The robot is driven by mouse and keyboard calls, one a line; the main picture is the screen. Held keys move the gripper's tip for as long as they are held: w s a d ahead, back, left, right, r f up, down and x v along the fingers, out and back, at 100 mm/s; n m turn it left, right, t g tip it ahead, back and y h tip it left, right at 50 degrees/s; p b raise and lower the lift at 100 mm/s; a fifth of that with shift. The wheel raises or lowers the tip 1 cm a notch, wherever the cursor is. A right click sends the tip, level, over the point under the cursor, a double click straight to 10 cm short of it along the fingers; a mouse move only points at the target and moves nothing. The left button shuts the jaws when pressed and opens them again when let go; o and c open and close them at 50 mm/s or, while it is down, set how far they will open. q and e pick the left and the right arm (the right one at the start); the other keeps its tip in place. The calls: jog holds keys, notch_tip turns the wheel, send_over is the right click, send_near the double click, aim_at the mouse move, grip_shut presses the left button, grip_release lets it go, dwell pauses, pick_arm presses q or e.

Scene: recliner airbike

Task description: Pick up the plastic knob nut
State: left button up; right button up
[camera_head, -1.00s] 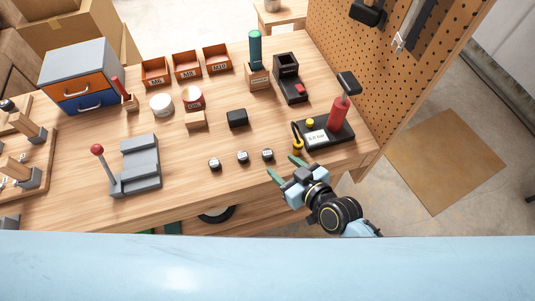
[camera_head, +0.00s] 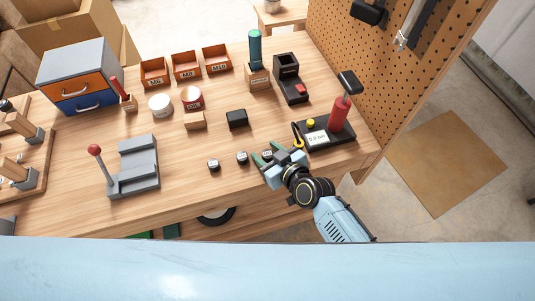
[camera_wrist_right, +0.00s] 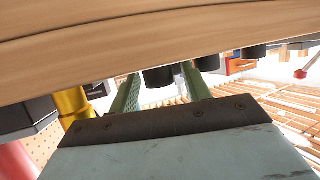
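Three small black knob-like pieces with pale tops stand in a row near the table's front edge: a left one (camera_head: 213,165), a middle one (camera_head: 242,158) and a right one (camera_head: 267,155). I cannot read their markings to tell which is the plastic knob nut. My right gripper (camera_head: 264,152) is open, its green fingers at the right piece and partly hiding it. In the right wrist view, which is turned over, that black piece (camera_wrist_right: 158,78) shows between the spread fingers (camera_wrist_right: 161,73); I cannot tell if they touch it. My left gripper is out of view.
A black block (camera_head: 237,118) lies behind the row. A grey fixture with a red-knobbed lever (camera_head: 140,165) stands left. Orange bins (camera_head: 186,66) line the back.

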aim_at(268, 153)
jog(key=c, duration=0.9)
notch_tip(268, 153, up, 9)
jog(key=p, duration=0.3)
jog(key=shift+r, duration=0.55)
